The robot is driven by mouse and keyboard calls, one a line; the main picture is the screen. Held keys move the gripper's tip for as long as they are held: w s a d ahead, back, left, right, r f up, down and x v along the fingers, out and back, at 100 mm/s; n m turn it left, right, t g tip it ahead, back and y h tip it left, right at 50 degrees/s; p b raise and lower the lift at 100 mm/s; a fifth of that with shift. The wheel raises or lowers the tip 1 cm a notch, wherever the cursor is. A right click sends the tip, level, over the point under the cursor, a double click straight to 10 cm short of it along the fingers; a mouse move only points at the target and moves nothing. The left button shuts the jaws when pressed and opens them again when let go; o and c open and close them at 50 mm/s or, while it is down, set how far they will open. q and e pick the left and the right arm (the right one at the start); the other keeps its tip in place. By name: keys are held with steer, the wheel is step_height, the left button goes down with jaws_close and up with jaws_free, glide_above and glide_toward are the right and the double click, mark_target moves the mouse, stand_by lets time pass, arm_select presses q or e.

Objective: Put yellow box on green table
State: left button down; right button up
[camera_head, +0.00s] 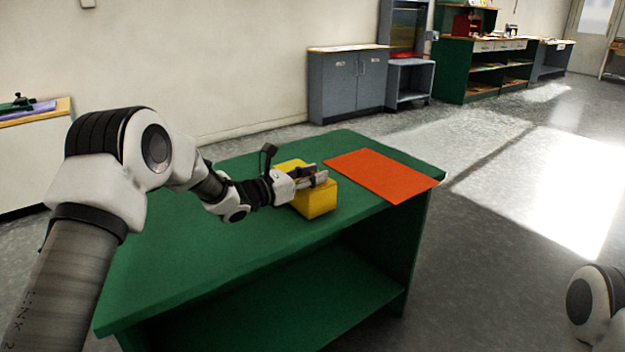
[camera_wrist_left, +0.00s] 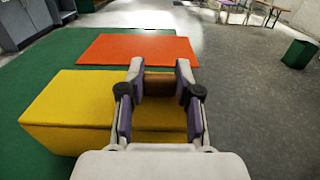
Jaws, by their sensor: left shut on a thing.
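The yellow box (camera_head: 318,203) is at the green table (camera_head: 220,245), over its top near the middle of the right half. In the left wrist view the yellow box (camera_wrist_left: 75,105) extends to the left of the fingers and partly under them. My left gripper (camera_head: 316,178) reaches over the box from the left and is shut on it. In the left wrist view its fingers (camera_wrist_left: 158,78) have a shaded brownish patch between them. I cannot tell whether the box's underside touches the tabletop. My right gripper is out of view.
A flat orange sheet (camera_head: 382,175) lies on the table's right end, just beyond the box. The tabletop's left part is bare. The table has an open lower shelf (camera_head: 290,305). Grey cabinets (camera_head: 348,85) stand by the wall behind; open floor lies to the right.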

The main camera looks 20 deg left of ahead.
arm_select(q)
steer(key=shift+w+f, duration=0.1)
steer(key=shift+f, duration=0.55)
steer(key=c, duration=0.8)
jaws_free()
steer(key=shift+r, duration=0.25)
steer(key=p+v, duration=0.1)
steer(key=v, duration=1.1)
